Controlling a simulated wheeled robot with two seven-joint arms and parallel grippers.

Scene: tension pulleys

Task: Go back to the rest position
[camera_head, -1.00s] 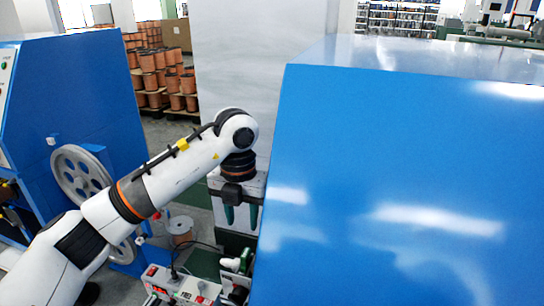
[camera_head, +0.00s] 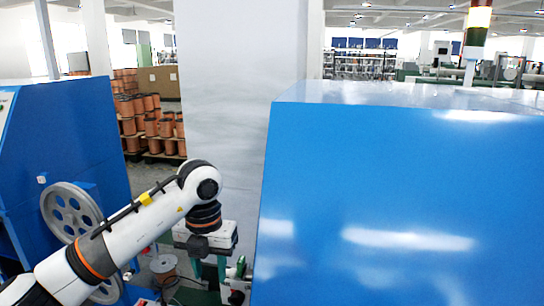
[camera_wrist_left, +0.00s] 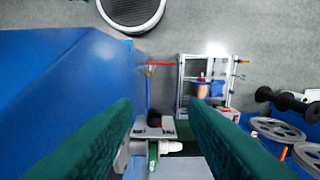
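My left gripper (camera_head: 208,268) hangs downward at the end of the white left arm, left of the big blue cabinet (camera_head: 390,190). Its green fingers stand apart with nothing between them. In the left wrist view the gripper (camera_wrist_left: 160,112) shows its two green fingers wide open. Below and between them is a small grey and white fixture (camera_wrist_left: 165,128) with a green part; I see no contact with it. My right gripper and right arm are not in view.
A blue machine (camera_head: 70,150) with a grey spoked pulley (camera_head: 72,211) stands at left. A wire spool (camera_head: 163,265) is on the floor near the arm. Stacked copper spools (camera_head: 150,125) stand behind. The left wrist view shows a metal frame (camera_wrist_left: 182,75) beside grey floor.

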